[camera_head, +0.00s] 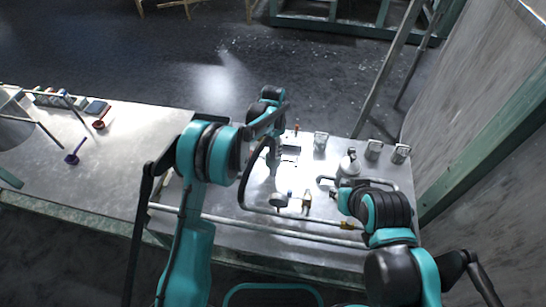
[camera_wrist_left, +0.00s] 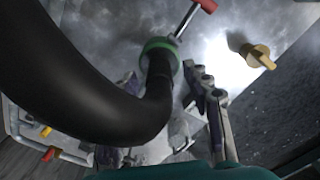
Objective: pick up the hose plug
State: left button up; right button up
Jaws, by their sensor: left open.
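My left gripper (camera_head: 275,158) reaches down over the bright part of the metal table, behind the bend of a dark hose (camera_head: 241,190). Its jaws are open. In the left wrist view the thick black hose (camera_wrist_left: 110,110) crosses in front and hides part of the jaws; one jointed grey finger (camera_wrist_left: 213,100) shows to its right. The hose ends at a green collar (camera_wrist_left: 160,46), with a metal stem and red handle (camera_wrist_left: 206,5) beyond. I cannot tell which piece is the hose plug. My right gripper is not visible.
The table (camera_head: 130,135) carries small blocks and tools at the far left.

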pick_arm(q)
jog(key=shift+r, duration=0.1)
grip_shut()
jog(key=shift+r, duration=0.1)
